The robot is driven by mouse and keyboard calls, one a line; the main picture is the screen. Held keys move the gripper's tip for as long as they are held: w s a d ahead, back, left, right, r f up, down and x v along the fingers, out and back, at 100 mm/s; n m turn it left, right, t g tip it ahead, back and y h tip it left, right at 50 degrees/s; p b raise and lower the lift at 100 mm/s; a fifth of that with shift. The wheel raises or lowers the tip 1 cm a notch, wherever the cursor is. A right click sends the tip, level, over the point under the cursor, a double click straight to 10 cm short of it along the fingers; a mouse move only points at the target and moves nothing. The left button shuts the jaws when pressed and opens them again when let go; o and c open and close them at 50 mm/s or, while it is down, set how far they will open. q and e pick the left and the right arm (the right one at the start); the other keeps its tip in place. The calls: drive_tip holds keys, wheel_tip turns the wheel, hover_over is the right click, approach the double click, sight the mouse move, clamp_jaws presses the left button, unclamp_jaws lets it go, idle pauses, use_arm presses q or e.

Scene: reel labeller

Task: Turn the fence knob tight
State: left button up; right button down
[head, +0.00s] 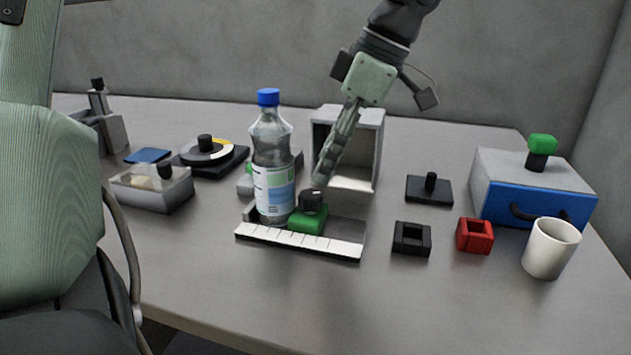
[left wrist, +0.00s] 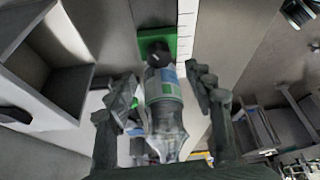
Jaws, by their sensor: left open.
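The fence knob (head: 312,201) is a dark round knob on a green block (head: 306,220), beside a white strip with tick marks (head: 300,241). The knob also shows in the left wrist view (left wrist: 157,54), on its green block (left wrist: 170,36). My left gripper (head: 319,181) reaches down from the upper right, its fingertips close above the knob; contact cannot be told. In the left wrist view its two fingers (left wrist: 163,84) stand apart, with the knob beyond the tips. My right gripper is out of view.
A clear bottle with a blue cap (head: 272,180) stands close left of the knob and shows between the fingers in the wrist view. A grey open-fronted box (head: 347,114) stands behind. Black (head: 411,239) and red (head: 474,235) blocks and a white mug (head: 550,249) are right.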

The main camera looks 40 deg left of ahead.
sight(311, 194)
use_arm(q)
drive_tip(key=x, duration=0.4)
drive_tip(key=shift+s+f, duration=0.1)
drive_tip(key=shift+f, duration=0.05)
drive_tip(key=shift+x, duration=0.75)
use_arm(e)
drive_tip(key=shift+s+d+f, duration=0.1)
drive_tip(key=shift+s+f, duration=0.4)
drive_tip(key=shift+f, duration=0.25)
use_arm(q)
drive_tip(key=shift+c, duration=0.6)
drive_tip(key=c, duration=1)
drive_tip(key=shift+c, duration=0.2)
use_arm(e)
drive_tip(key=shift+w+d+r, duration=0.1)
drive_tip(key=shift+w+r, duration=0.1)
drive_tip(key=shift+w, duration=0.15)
